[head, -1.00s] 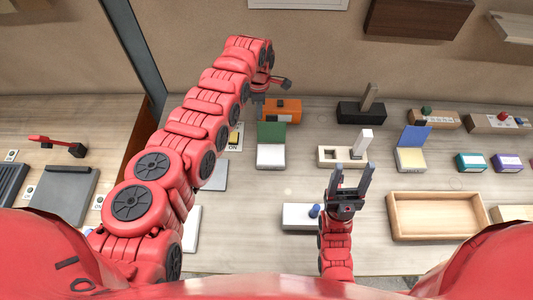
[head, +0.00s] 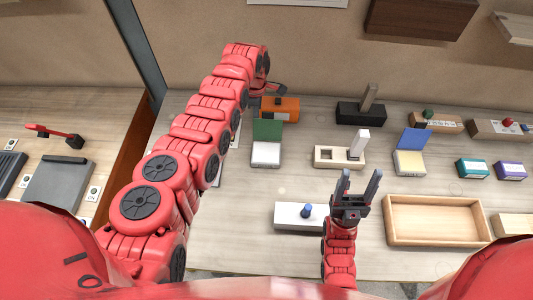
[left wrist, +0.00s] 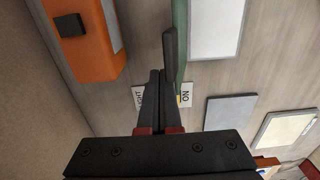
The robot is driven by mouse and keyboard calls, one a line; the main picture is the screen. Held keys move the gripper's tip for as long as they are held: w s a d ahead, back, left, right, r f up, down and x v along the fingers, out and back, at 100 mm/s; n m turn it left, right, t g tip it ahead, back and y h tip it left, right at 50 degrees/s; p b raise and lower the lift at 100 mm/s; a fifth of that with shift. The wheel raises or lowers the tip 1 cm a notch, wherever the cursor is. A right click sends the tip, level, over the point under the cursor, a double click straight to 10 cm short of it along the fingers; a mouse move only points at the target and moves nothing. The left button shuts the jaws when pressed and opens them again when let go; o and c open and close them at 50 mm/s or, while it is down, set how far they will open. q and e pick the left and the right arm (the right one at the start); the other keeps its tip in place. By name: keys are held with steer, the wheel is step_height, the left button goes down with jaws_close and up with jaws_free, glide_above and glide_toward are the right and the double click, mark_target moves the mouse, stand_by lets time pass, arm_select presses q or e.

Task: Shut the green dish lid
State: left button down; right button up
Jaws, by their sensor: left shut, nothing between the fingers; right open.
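The green lid (head: 267,129) stands up, open, at the back edge of its white dish (head: 265,154). In the left wrist view the lid (left wrist: 180,40) shows nearly edge-on beside the white dish (left wrist: 215,28). My left gripper (head: 277,89) is shut and empty, beyond the lid and above the orange box. In the left wrist view its fingertips (left wrist: 162,72) are close beside the lid in the picture; I cannot tell whether they touch it. My right gripper (head: 356,180) is open and empty, near the front of the table, pointing away from me.
An orange box (head: 284,109) stands just behind the lid. A wooden holder with a white block (head: 357,145) is to the right. A white box with a blue knob (head: 290,215) is in front, and a wooden tray (head: 436,238) at front right. Bare table lies between dish and white box.

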mark_target(255, 127)
arm_select(q)
steer(key=shift+s+r+p, duration=0.1)
steer(key=shift+s+p, duration=0.8)
steer(key=shift+p, duration=1.1)
steer(key=shift+s+p, duration=0.6)
steer(key=shift+p, duration=0.4)
steer(key=shift+s+f, duration=0.2)
steer(key=shift+s+f+p, duration=0.15)
steer(key=shift+s+p, duration=0.2)
steer(key=shift+s, duration=0.4)
steer(key=shift+w, duration=0.1)
steer(key=shift+w+r, duration=0.2)
steer(key=shift+r, duration=0.4)
step_height(255, 127, up, 6)
steer(key=shift+r+p, duration=0.15)
steer(key=shift+p, duration=0.25)
